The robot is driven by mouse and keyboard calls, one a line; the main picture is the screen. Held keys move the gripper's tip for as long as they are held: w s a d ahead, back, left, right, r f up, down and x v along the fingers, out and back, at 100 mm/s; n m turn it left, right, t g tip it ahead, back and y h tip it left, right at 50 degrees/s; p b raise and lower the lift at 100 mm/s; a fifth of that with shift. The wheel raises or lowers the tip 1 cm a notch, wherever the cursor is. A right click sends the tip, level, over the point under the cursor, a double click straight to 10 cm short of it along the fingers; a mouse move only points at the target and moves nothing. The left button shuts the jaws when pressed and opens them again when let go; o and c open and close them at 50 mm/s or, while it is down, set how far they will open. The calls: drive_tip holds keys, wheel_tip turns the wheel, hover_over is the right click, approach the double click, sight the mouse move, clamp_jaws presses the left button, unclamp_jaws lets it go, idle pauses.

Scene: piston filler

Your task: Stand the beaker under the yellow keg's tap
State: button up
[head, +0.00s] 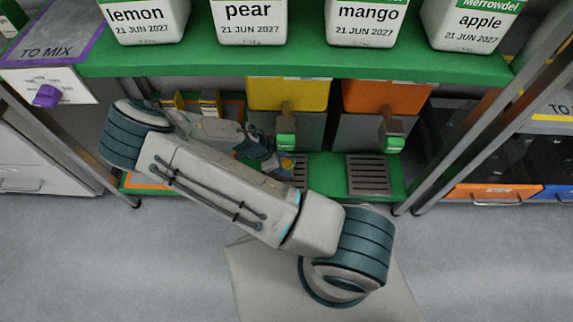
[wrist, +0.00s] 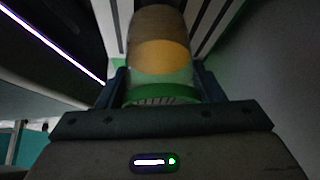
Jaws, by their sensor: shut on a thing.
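A slotted drip tray (head: 299,172) lies below that tap. My gripper (head: 284,160) reaches in from the left, close to the tap and over the left part of the tray. In the wrist view my gripper (wrist: 162,85) is shut on a see-through round vessel, the beaker (wrist: 160,72), with an orange-yellow area showing in or through it. In the head view my gripper and arm mostly hide the beaker. I cannot tell whether its base touches the tray.
An orange keg (head: 388,97) with its own tap (head: 393,140) and drip tray (head: 372,178) stands to the right. The upper green shelf (head: 300,62) with labelled containers overhangs the kegs. Metal posts flank the rack. Small items stand on an orange-edged mat at the left.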

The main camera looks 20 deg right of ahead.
drive_tip(key=shift+d+f+b, duration=0.3)
drive_tip(key=shift+b, duration=0.05)
drive_tip(key=shift+f, duration=0.2)
drive_tip(key=o, duration=1.1)
drive_tip(key=shift+r, duration=0.1)
drive_tip(key=p+v, duration=0.5)
drive_tip(key=v, duration=0.7)
drive_tip(key=shift+r+p, duration=0.15)
drive_tip(key=shift+p, duration=0.2)
